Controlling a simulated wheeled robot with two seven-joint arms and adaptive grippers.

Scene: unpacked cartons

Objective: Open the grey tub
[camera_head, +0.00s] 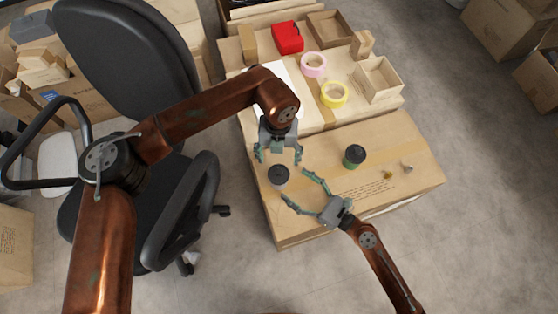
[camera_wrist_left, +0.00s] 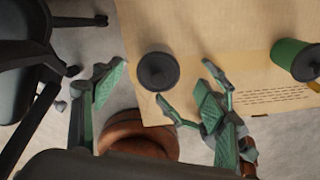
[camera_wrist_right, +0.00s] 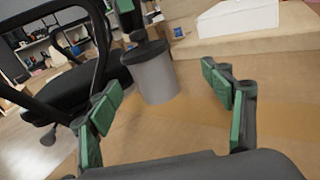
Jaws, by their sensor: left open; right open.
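The grey tub (camera_head: 279,181) stands upright near the left edge of the front carton, with its dark lid (camera_wrist_left: 158,71) on top. Its grey side (camera_wrist_right: 156,80) shows in the right wrist view. My left gripper (camera_head: 278,157) is open above and just behind the tub, pointing down, its fingers apart on either side in the left wrist view. My right gripper (camera_head: 294,184) is open low at the tub's right side, its two fingers reaching toward it. I see no clear contact from either gripper.
A green cup with a dark lid (camera_head: 354,155) stands to the right on the carton (camera_head: 330,190), near a small brass piece (camera_head: 388,174) and a pale cone (camera_head: 408,167). Tape rolls and a red box (camera_head: 288,38) are behind. A black office chair (camera_head: 130,70) is at left.

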